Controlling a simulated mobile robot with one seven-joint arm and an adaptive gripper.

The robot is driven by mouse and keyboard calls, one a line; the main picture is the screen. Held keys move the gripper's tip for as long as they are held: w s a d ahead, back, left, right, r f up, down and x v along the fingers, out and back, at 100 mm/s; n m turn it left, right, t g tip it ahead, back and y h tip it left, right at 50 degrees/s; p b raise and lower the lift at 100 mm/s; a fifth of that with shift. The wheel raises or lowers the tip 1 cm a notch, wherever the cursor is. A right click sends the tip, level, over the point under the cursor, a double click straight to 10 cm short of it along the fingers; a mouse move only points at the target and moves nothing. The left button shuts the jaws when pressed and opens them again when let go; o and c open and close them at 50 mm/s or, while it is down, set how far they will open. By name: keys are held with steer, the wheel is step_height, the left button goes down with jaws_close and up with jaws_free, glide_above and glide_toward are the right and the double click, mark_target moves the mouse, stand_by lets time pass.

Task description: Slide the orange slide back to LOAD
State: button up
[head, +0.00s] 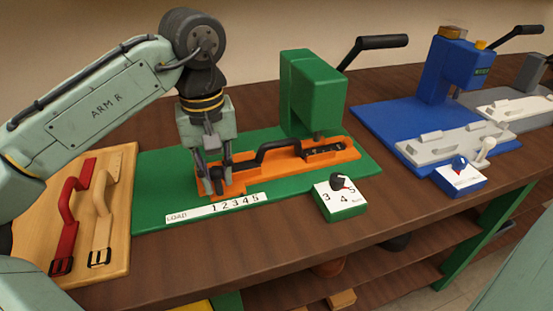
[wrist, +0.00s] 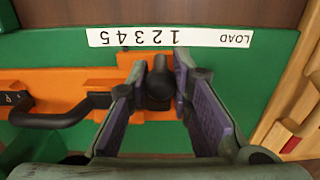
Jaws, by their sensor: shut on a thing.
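The orange slide (head: 340,158) lies on the green base (head: 150,180), partly under the green press head (head: 318,95). It carries a black strap handle (head: 285,148) and, at its left end, a black upright knob (wrist: 160,85). My gripper (head: 221,188) is shut on this knob, with one finger on each side in the wrist view. The white scale strip (head: 217,207), marked LOAD and 1 to 5, lies along the front of the base. In the wrist view the slide's knob end (wrist: 128,62) sits beside the low numbers, away from LOAD (wrist: 235,39).
A wooden board (head: 120,240) with red (head: 70,200) and cream handles (head: 101,205) lies left of the base. A dial box (head: 341,198) stands at the front right. A blue press station (head: 430,125) is further right. The base left of the slide looks clear.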

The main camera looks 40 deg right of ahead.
steer(key=shift+w+a, duration=0.2)
steer(key=shift+a, duration=0.6)
steer(key=shift+w+a+p, duration=0.35)
steer(key=shift+a+p, duration=0.1)
steer(key=shift+a, duration=0.7)
steer(key=shift+w+a+p, duration=0.3)
steer(key=shift+a+p, duration=0.15)
steer(key=shift+a, duration=0.7)
steer(key=shift+w+a+p, duration=0.35)
steer(key=shift+a+p, duration=0.1)
steer(key=shift+a, duration=0.7)
steer(key=shift+w+a+p, duration=0.3)
steer(key=shift+a+p, duration=0.3)
steer(key=shift+a, duration=0.45)
steer(key=shift+w+a+p, duration=0.25)
steer(key=shift+a+p, duration=0.35)
steer(key=shift+a, duration=0.4)
steer(key=shift+o, duration=0.5)
steer(key=shift+a, duration=0.1)
steer(key=shift+o, duration=0.6)
steer(key=shift+w+a, duration=0.1)
steer(key=shift+a, duration=0.05)
steer(key=o, duration=0.6)
steer(key=shift+a, duration=0.15)
steer(key=shift+o, duration=0.2)
